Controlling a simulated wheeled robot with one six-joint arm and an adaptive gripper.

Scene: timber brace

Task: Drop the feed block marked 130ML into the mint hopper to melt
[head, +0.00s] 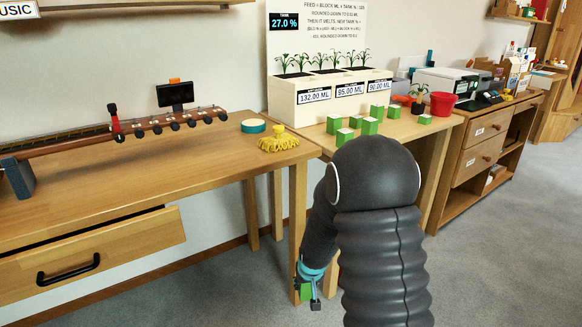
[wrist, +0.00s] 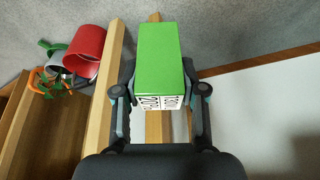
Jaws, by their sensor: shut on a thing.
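My gripper (head: 309,297) hangs low in front of the tables, beside a table leg. It is shut on a green feed block (wrist: 160,55), whose green side also shows in the head view (head: 305,291). The white labelled end of the held block faces the wrist camera; its small print is turned and I cannot read it surely. I cannot pick out a mint hopper in either view.
A white planter (head: 283,112) with seedlings shows 132.00, 95.00 and 90.00 ML; a tank display (head: 283,22) reads 27.0 %. A red pot (head: 442,103) stands right.

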